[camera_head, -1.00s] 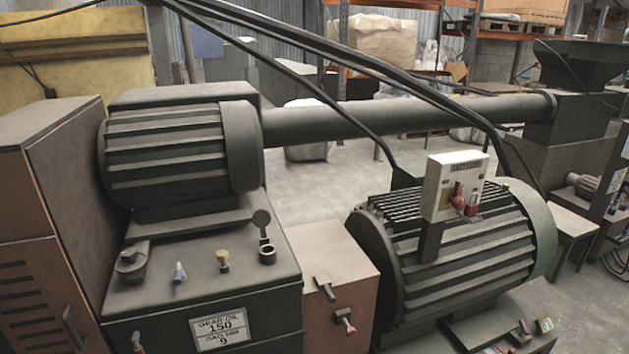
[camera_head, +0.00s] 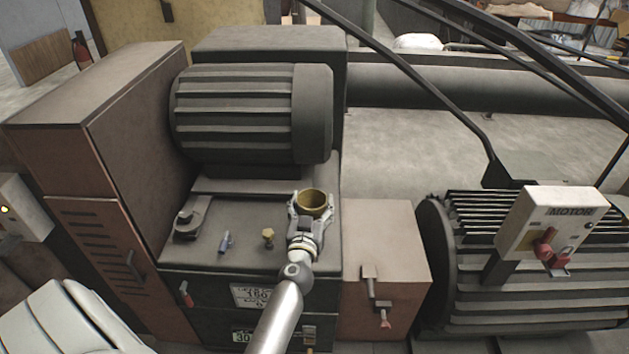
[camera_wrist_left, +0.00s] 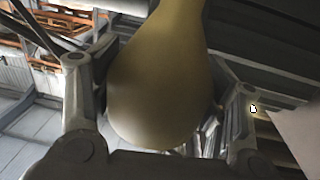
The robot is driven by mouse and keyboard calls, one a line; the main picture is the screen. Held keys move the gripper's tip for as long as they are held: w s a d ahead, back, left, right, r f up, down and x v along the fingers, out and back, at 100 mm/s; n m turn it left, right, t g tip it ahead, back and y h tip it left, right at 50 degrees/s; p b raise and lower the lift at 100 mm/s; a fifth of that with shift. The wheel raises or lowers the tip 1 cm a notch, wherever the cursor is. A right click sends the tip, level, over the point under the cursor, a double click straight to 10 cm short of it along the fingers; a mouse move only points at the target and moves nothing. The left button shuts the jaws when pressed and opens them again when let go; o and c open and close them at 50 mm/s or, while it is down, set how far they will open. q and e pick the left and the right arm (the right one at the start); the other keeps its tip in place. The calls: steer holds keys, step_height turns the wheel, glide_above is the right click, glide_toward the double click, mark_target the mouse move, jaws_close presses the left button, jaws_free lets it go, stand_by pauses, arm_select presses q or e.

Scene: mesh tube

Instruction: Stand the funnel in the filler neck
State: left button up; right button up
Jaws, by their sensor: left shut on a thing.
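The funnel (camera_head: 314,200) is brass-coloured, with its wide round mouth facing up in the head view. My left gripper (camera_head: 312,206) is shut on it, one finger on each side. In the left wrist view the funnel (camera_wrist_left: 160,95) fills the space between the fingers, its wide part low in the picture and narrowing toward the top. The filler neck is hidden behind the funnel and gripper in the head view. I cannot tell whether the spout is in the neck or above it. My right gripper is not in view.
The dark gearbox (camera_head: 250,210) carries a blue-grey knob (camera_head: 225,241), a brass knob (camera_head: 268,237) and a breather-like fitting (camera_head: 188,220). A ribbed motor (camera_head: 240,115) stands behind. A brown box (camera_head: 385,235) and the MOTOR switch panel (camera_head: 545,222) are to the right.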

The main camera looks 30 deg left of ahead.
arm_select(q)
steer(key=w, duration=0.1)
steer(key=p, duration=0.1)
steer(key=w+a, duration=0.1)
steer(key=shift+w+r+y, duration=0.3)
steer(key=shift+r, duration=0.05)
steer(key=shift+f, duration=0.25)
steer(key=shift+f+b, duration=0.75)
steer(key=shift+b, duration=0.2)
step_height(320, 180, down, 4)
steer(key=b, duration=0.4)
steer(key=shift+f, duration=0.15)
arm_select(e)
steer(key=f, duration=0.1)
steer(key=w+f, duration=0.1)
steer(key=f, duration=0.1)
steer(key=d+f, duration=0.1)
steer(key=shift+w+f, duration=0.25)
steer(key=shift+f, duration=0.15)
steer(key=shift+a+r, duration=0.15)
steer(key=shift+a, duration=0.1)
arm_select(q)
steer(key=shift+p, duration=0.3)
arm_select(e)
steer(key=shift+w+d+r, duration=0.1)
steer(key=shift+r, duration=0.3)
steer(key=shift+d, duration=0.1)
